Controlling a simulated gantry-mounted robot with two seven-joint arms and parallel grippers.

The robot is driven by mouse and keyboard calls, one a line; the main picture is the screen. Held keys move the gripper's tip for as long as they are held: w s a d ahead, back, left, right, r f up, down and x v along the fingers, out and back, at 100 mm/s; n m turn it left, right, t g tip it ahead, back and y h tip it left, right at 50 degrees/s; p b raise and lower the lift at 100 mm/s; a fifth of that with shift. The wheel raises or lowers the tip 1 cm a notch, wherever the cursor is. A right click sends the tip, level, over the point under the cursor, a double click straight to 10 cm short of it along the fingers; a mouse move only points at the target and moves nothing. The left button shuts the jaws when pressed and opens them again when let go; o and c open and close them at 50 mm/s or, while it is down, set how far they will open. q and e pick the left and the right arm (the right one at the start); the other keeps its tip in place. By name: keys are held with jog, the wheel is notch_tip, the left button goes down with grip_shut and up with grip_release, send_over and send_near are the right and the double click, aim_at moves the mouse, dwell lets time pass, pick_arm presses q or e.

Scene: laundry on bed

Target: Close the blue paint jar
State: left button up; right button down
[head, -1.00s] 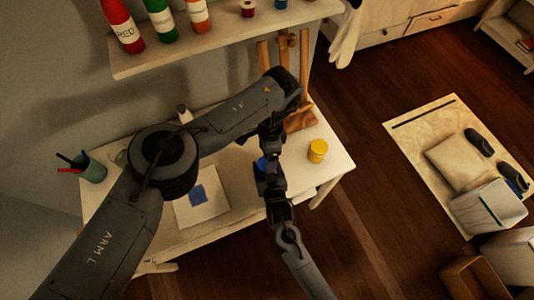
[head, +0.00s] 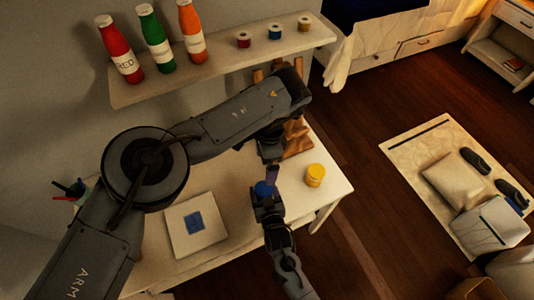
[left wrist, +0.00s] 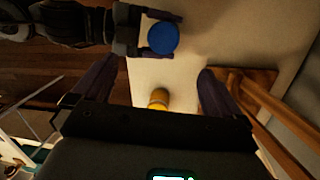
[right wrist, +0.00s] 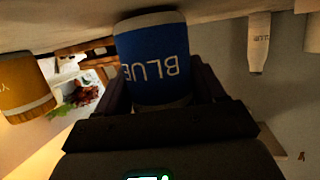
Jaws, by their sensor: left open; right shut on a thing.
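The blue paint jar (right wrist: 152,62) is between the fingers of my right gripper (right wrist: 165,92) in the right wrist view, its BLUE label upside down in the picture. My right gripper (head: 265,195) is shut on it over the table's front part in the head view. The jar's round blue top (left wrist: 163,38) shows in the left wrist view; I cannot tell whether it is a lid or open paint. My left gripper (head: 271,172) is close behind the jar in the head view. In its own view my left gripper (left wrist: 155,78) is open, with nothing between its fingers.
A yellow paint jar (head: 315,176) stands on the table's right part. A white sheet with a blue square (head: 196,224) lies at left. A wooden easel (head: 297,140) stands behind. A wall shelf (head: 215,68) with bottles and small spools is above.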

pick_arm(q)
jog(key=shift+w+d+r, duration=0.1)
jog(key=shift+w+r, duration=0.05)
jog(key=shift+r, duration=0.75)
jog(key=shift+w+r, duration=0.1)
jog(key=shift+r, duration=0.8)
pick_arm(e)
grip_release()
pick_arm(q)
jog(key=shift+r+p, duration=0.5)
pick_arm(e)
jog(key=v, duration=1.1)
jog(key=shift+w, duration=0.1)
